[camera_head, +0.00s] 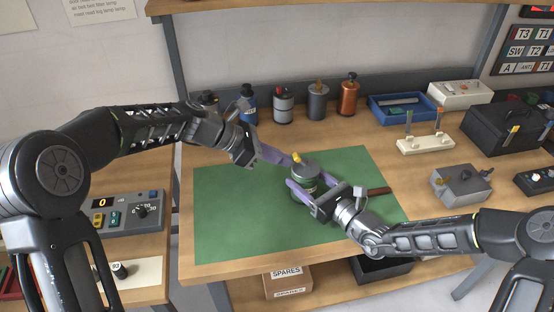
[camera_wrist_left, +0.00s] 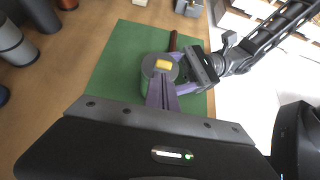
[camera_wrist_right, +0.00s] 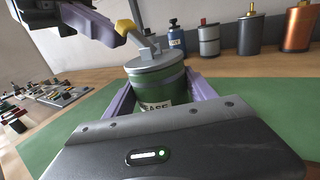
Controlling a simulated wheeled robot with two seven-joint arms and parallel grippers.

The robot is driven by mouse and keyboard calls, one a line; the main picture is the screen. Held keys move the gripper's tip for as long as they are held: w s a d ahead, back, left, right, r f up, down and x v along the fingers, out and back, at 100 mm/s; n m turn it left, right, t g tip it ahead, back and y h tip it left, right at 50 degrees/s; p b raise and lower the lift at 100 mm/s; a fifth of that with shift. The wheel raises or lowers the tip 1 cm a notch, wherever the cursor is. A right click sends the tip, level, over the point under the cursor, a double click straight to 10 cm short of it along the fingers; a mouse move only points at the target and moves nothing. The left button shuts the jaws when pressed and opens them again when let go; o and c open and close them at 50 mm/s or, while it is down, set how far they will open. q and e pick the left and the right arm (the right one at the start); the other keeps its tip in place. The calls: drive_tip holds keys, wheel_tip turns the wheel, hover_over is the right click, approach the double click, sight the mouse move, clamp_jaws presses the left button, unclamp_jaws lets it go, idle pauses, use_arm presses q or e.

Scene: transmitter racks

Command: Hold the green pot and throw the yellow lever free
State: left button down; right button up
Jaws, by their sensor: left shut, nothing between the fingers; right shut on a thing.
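The green pot (camera_head: 304,181) stands on the green mat (camera_head: 230,215) with a grey lid and a pale label. It also shows in the right wrist view (camera_wrist_right: 160,88). My right gripper (camera_head: 302,192) is shut around the pot's body, one finger on each side. The yellow lever (camera_head: 297,158) is on top of the lid; in the right wrist view its yellow tip (camera_wrist_right: 127,27) leans up to the left. My left gripper (camera_head: 288,160) is shut and empty, its fingertips close beside the lever. In the left wrist view the yellow tip (camera_wrist_left: 163,65) sits just beyond the fingertips; contact is unclear.
Several canisters, among them an orange one (camera_head: 348,95), stand along the back of the table. A blue tray (camera_head: 402,108), a white switch block (camera_head: 425,143) and a grey box (camera_head: 461,182) stand to the right. The mat's left part is clear.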

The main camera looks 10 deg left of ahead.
sight(298, 155)
use_arm(q)
drive_tip(key=shift+d+r+y, duration=0.35)
drive_tip(key=shift+r+y, duration=0.1)
drive_tip(key=shift+y, duration=0.15)
idle(0.5)
drive_tip(key=d+r+g+y, duration=0.1)
drive_tip(key=y, duration=0.1)
drive_tip(key=w+d+r+g+y, duration=0.1)
drive_tip(key=y, duration=0.1)
drive_tip(key=shift+d, duration=0.15)
drive_tip(key=shift+w+d+r, duration=0.2)
drive_tip(key=shift+d+r, duration=0.2)
drive_tip(key=shift+d, duration=0.25)
drive_tip(key=shift+w+d+r, duration=0.1)
drive_tip(key=shift+w+d, duration=0.1)
drive_tip(key=shift+d, duration=0.4)
drive_tip(key=shift+w+d+r, duration=0.1)
drive_tip(key=shift+w+d, duration=0.05)
drive_tip(key=shift+d, duration=0.4)
drive_tip(key=shift+a, duration=0.1)
drive_tip(key=shift+r, duration=0.75)
